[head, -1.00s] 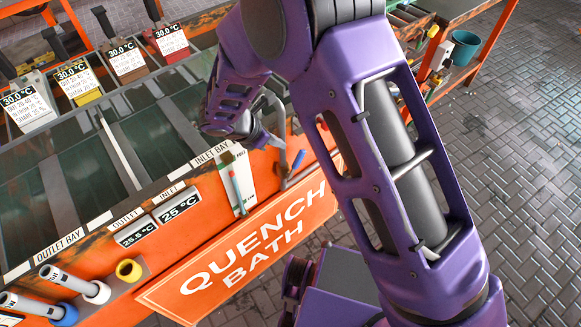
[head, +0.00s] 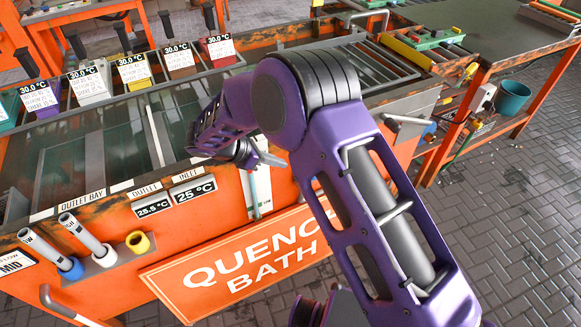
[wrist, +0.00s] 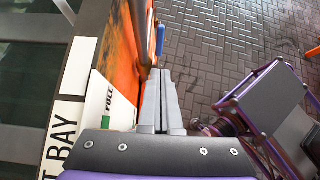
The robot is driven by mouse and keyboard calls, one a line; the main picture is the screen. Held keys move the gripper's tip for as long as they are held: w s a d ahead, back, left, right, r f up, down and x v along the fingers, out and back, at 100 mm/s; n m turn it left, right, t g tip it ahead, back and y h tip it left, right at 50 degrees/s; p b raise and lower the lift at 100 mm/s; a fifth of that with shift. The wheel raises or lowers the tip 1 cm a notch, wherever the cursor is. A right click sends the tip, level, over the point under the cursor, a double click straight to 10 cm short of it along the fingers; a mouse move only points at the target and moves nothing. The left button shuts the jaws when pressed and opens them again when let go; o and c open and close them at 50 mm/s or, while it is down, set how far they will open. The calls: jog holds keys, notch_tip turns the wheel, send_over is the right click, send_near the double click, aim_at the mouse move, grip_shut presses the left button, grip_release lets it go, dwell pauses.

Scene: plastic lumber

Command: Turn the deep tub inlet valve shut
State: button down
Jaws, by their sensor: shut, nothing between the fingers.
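A grey lever (head: 405,121) with a blue end juts from the orange bath wall, right of my arm in the head view. In the wrist view a blue handle (wrist: 160,40) stands beside the orange wall, beyond my fingertips and apart from them. I cannot tell whether these are the same lever, and no label marks the inlet valve. My gripper (head: 268,159) is shut and empty at the bath's front edge near the INLET sign (head: 187,176). In the wrist view my gripper (wrist: 162,76) points along the wall, beside the FULL gauge (wrist: 110,100).
The QUENCH BATH board (head: 235,265) hangs on the front below my arm. Two grey handles and a yellow ring (head: 137,241) sit at the left. A bent grey bar (head: 65,305) juts out lower left. A table (head: 490,45) with a teal bucket (head: 512,97) stands right; paved floor is open there.

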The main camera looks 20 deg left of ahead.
jog(key=x, duration=1.1)
jog(key=shift+w+d+b, duration=0.2)
jog(key=shift+d+b, duration=0.15)
jog(key=shift+w+d+f, duration=0.3)
jog(key=shift+w+d, duration=0.05)
jog(key=shift+w, duration=0.15)
jog(key=shift+w+d+f+b, duration=0.1)
jog(key=shift+w+d+b, duration=0.15)
jog(key=shift+b, duration=0.15)
jog(key=shift+w+d+b, duration=0.4)
jog(key=shift+w+d, duration=0.15)
jog(key=shift+w, duration=0.15)
